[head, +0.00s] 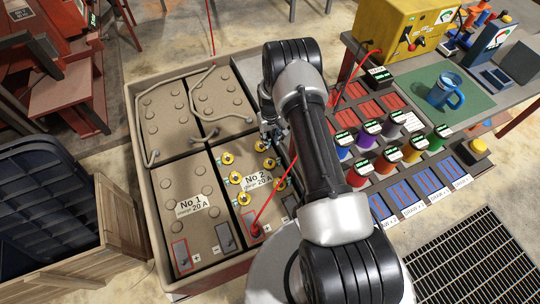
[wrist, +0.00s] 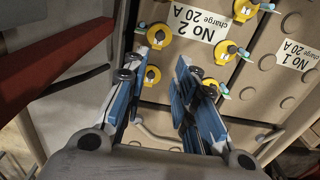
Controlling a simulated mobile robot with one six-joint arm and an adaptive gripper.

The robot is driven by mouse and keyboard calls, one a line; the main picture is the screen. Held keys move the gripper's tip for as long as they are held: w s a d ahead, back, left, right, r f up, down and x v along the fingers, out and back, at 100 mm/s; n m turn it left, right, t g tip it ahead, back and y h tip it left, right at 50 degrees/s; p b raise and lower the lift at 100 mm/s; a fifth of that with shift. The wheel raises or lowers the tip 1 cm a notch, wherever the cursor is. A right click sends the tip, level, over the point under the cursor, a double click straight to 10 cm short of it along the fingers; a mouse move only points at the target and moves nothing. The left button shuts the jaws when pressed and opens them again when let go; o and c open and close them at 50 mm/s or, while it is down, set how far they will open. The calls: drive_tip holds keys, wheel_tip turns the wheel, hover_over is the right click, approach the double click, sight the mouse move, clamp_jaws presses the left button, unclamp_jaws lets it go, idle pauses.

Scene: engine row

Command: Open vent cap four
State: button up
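The No 2 battery (head: 222,236) is a tan block with two rows of yellow vent caps and a "charge 20 A" label. The caps include one at the top left (head: 228,158), one at the top right (head: 261,145) and one at the lower left (head: 244,198). Small tags sit beside the caps; I cannot read their numbers. My gripper (head: 270,132) is over the battery's far end, near the top right cap. In the wrist view my gripper (wrist: 160,95) is open and empty. One cap (wrist: 152,75) shows between its fingers; another (wrist: 208,88) is partly behind the right finger.
The No 1 battery (head: 188,187) is to the left, and two tan batteries with grey cables lie behind. A red lead (head: 275,200) runs to No 2's near terminal. The bench at right holds coloured pots, a blue mug (head: 446,92) and a yellow charger (head: 400,30).

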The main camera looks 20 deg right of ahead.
sight(270, 161)
wheel_tip(270, 161, down, 17)
drive_tip(key=b, duration=0.5)
drive_tip(key=shift+b, duration=0.35)
drive_tip(key=shift+c, duration=0.6)
clamp_jaws()
